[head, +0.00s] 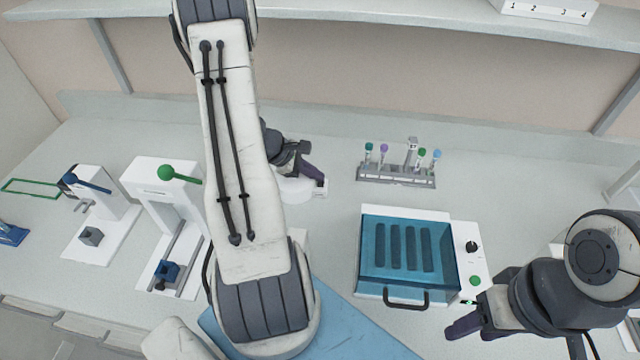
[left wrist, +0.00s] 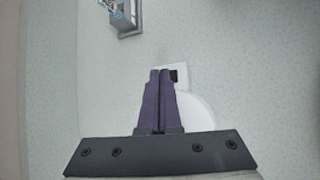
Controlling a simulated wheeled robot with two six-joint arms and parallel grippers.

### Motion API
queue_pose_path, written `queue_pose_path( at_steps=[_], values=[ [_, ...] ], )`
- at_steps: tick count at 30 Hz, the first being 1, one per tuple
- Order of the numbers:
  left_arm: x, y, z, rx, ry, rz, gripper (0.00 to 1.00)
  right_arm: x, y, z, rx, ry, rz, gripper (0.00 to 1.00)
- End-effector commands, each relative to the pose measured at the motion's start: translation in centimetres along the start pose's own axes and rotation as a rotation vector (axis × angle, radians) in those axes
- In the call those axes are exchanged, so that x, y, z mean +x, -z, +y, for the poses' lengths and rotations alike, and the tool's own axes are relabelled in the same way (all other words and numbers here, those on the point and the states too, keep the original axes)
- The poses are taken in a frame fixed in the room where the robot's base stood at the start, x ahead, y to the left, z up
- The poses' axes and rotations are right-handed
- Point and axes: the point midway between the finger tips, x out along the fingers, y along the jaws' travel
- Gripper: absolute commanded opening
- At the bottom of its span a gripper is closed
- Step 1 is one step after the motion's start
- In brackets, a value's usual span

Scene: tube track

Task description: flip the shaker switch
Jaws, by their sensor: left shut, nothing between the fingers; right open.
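A low white device with a round body (head: 297,190) stands on the bench; it looks like the shaker. In the left wrist view its round body (left wrist: 195,110) lies under my fingers, and a small black switch (left wrist: 174,76) sits on its square end. My left gripper (head: 318,177) is shut and empty, with its purple fingertips (left wrist: 160,73) just beside the switch. I cannot tell whether they touch it or which way the switch is set.
The blue-lidded box (head: 465,228) has a dark knob and green button. A tube rack (head: 395,180) stands behind it and also shows in the left wrist view (left wrist: 127,22). White stations (head: 165,172) with levers stand at left. My left arm crosses the middle of the view.

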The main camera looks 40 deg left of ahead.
Motion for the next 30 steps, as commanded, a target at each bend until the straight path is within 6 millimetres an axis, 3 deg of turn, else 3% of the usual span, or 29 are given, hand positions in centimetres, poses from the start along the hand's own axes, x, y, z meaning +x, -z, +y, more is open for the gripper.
queue_pose_path(
  at_steps=[14,30],
  values=[
    [0.54,0.42,-0.45,-0.002,0.005,0.004,0.00,0.72,-0.04,0.05,0.000,0.000,0.000,0.50],
    [-0.14,-0.05,0.19,-0.002,0.006,0.005,0.00,-0.06,0.00,0.00,0.000,0.000,0.000,0.50]
  ],
)
